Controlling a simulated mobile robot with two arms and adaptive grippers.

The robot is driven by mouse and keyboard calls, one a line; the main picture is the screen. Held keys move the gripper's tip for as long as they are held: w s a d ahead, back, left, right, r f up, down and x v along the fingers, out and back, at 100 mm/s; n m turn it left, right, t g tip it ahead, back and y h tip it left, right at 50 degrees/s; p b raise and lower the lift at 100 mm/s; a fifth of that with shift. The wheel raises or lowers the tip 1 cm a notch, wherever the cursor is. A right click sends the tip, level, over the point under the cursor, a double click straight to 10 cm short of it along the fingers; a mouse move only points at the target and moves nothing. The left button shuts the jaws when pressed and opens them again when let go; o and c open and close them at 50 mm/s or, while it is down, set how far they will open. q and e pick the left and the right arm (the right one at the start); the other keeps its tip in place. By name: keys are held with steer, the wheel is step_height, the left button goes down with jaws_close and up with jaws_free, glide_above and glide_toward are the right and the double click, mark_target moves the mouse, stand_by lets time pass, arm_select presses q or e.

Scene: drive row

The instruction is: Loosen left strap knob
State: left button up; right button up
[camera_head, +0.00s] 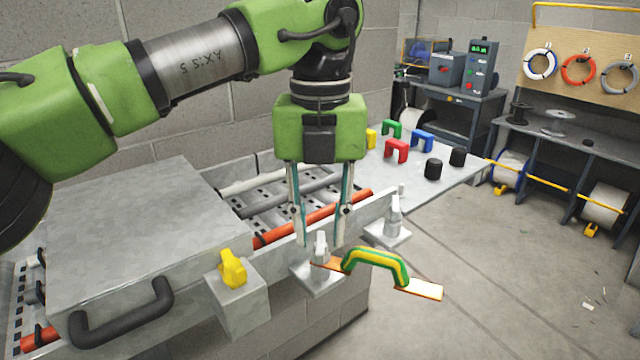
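My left gripper (320,240) points straight down from the green arm. Its two fingers are spread apart, with the tips at either side of a small pale grey knob (320,252). I see gaps between the fingers and this knob. The knob stands on a grey bracket (316,281) at the front of the tray. A second pale grey knob (394,222) stands on a like bracket to the right. A green and yellow handle (376,258) on an orange-edged plate (426,290) lies just right of the gripper. My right gripper is not in view.
A yellow knob (232,268) sits on a grey block at the left. A grey cover (130,230) with a black handle (122,315) lies over the tray. Orange and grey cables lie in the tray. Coloured clips and black caps stand on the shelf behind.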

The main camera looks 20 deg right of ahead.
mark_target(321, 243)
arm_select(q)
step_height(321, 243, up, 10)
stand_by(0.5)
stand_by(0.4)
